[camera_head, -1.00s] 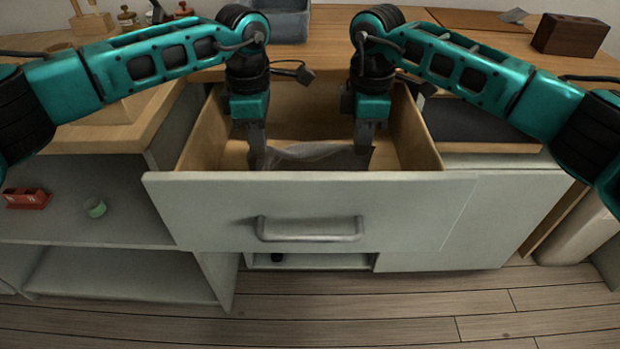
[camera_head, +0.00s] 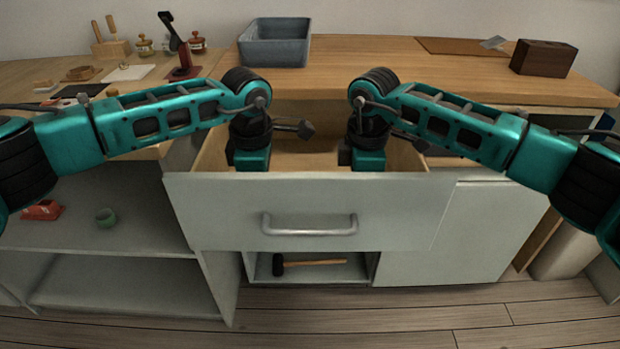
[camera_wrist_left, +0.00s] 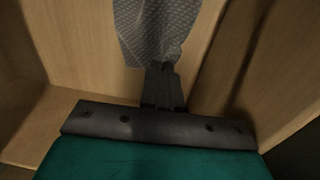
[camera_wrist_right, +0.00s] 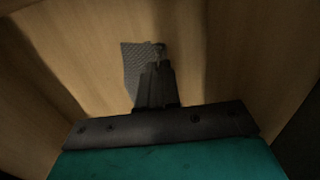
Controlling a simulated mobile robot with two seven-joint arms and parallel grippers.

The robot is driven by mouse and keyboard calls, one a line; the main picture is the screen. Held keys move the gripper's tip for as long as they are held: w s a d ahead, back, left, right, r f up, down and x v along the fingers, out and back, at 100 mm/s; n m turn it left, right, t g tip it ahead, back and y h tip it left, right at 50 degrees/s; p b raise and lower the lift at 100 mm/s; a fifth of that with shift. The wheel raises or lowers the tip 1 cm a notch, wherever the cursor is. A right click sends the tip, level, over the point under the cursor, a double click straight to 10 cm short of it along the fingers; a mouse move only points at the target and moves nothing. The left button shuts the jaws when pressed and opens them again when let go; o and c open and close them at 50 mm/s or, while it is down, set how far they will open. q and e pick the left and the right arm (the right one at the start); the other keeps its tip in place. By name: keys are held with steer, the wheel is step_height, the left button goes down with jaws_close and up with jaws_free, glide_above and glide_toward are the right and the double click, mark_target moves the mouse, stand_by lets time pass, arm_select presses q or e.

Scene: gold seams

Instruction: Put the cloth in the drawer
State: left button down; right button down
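The drawer (camera_head: 400,205) stands open, its pale front facing me. Both my arms reach down into it, and the front hides the fingertips and the cloth in the head view. In the left wrist view, my left gripper (camera_wrist_left: 162,75) is shut on the grey patterned cloth (camera_wrist_left: 155,28), which spreads beyond its tips. In the right wrist view, my right gripper (camera_wrist_right: 156,68) is closed at a small grey corner of the cloth (camera_wrist_right: 134,62). The wooden drawer floor and walls surround both grippers. How close the cloth is to the floor is unclear.
A grey-blue bin (camera_head: 275,45) and a dark wooden block (camera_head: 543,58) stand on the wooden counter (camera_head: 400,70) above the drawer. A mallet (camera_head: 310,263) lies in the cubby below.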

arm_select(q)
steer(key=c, duration=1)
jaws_free()
arm_select(e)
steer(key=c, duration=1)
jaws_free()
arm_select(q)
steer(key=s+r, duration=0.2)
steer(key=r, duration=0.1)
steer(key=s+r, duration=0.2)
steer(key=r, duration=0.1)
steer(key=s+r, duration=0.2)
steer(key=r, duration=0.1)
arm_select(e)
steer(key=s+r, duration=0.2)
steer(key=r, duration=0.1)
steer(key=s+r, duration=0.2)
steer(key=r, duration=0.1)
steer(key=s+r, duration=0.2)
steer(key=r, duration=0.1)
arm_select(q)
steer(key=shift+c, duration=0.2)
arm_select(e)
steer(key=shift+c, duration=0.2)
